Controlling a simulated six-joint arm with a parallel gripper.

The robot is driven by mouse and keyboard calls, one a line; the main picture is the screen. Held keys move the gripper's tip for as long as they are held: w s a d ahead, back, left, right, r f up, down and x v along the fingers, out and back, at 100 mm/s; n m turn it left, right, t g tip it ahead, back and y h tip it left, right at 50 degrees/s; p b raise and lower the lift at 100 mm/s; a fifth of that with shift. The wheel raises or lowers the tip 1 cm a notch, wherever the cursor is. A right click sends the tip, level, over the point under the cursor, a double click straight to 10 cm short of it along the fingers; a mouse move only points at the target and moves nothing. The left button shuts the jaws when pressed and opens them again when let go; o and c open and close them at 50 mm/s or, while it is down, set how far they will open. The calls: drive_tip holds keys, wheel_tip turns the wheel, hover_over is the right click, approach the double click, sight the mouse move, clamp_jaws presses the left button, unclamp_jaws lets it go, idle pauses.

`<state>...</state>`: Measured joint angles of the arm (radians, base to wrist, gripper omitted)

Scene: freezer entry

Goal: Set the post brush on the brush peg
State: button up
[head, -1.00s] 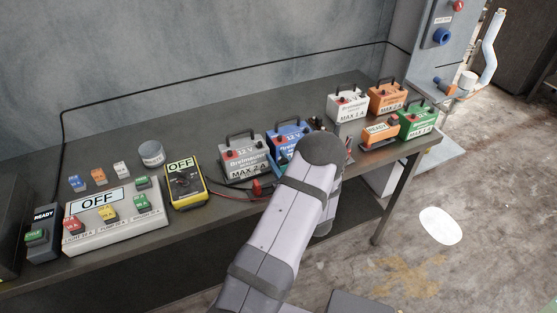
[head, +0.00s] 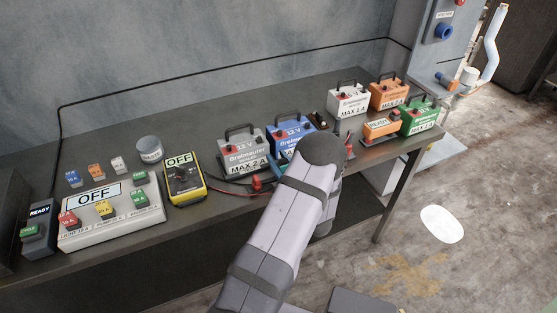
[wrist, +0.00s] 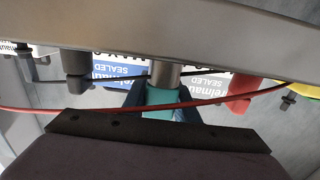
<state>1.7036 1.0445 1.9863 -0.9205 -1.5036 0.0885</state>
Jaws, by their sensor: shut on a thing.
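The post brush (wrist: 162,98) appears to be the teal-handled piece with a metal shaft in the wrist view. My gripper (wrist: 163,108) is shut on it, with dark blue fingers on either side. In the head view a bit of teal (head: 284,158) shows at the left of my arm's rounded end, in front of the blue battery (head: 289,137). My arm hides the rest of the gripper there. I cannot make out the brush peg for sure. A small dark and brown piece (head: 319,121) stands between the blue and white batteries.
A grey battery (head: 242,151) stands left of the blue one. White (head: 348,99), orange (head: 389,94) and green (head: 419,117) batteries stand at the right. A red cable (wrist: 95,112) crosses the wrist view close to the brush. The yellow tester (head: 184,181) sits farther left.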

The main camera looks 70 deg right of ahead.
sight(283, 170)
drive_tip(key=o, duration=1.3)
drive_tip(key=shift+c, duration=0.2)
drive_tip(key=shift+s+a+f, duration=0.1)
drive_tip(key=shift+s+a, duration=0.25)
drive_tip(key=shift+s, duration=0.1)
drive_tip(key=shift+b+v, duration=1.25)
drive_tip(key=shift+v, duration=1.85)
